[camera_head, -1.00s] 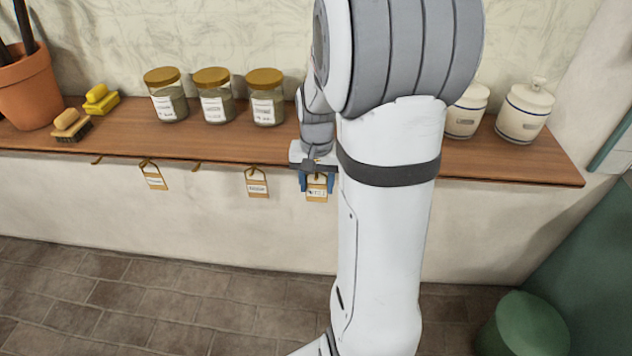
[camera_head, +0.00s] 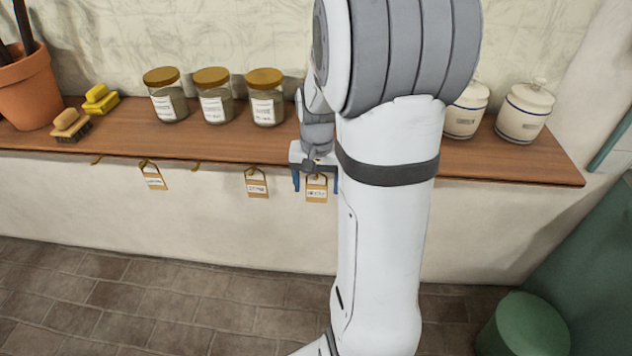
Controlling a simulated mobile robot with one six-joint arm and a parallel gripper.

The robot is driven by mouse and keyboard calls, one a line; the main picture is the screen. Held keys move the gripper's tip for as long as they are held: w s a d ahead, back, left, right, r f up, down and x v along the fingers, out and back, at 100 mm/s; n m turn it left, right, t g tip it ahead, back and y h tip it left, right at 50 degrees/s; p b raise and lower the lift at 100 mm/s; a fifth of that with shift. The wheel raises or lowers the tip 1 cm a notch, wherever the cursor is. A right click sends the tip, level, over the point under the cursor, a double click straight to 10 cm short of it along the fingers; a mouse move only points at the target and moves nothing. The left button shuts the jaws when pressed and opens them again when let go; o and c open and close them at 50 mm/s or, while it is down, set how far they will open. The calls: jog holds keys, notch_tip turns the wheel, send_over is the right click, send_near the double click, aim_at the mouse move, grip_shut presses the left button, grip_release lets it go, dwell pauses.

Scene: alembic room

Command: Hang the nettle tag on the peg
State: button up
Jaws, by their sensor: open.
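Three tags hang along the front edge of the shelf: a left tag (camera_head: 153,176), a middle tag (camera_head: 257,184) and a right tag (camera_head: 317,189). Their lettering is too small to read, so I cannot tell which is the nettle tag. My gripper (camera_head: 316,186) is open at the right tag, with one blue finger on each side and a gap visible on the left. The right tag hangs upright at the shelf edge. Bare pegs show at the shelf edge: one left peg (camera_head: 97,160) and one peg (camera_head: 196,166) between the left and middle tags.
A green bin (camera_head: 525,325) stands on the floor at right. My arm hides part of the shelf.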

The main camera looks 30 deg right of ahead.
notch_tip(320, 180, up, 8)
jog(key=shift+f, duration=0.1)
jog(key=s+a+r+n+t, duration=0.1)
jog(key=s+a+n, duration=0.5)
jog(key=s+a, duration=0.7)
jog(key=shift+s+r+n+t, duration=0.15)
jog(key=shift+s+n+t, duration=0.2)
jog(key=shift+t, duration=0.55)
jog(key=shift+w, duration=0.1)
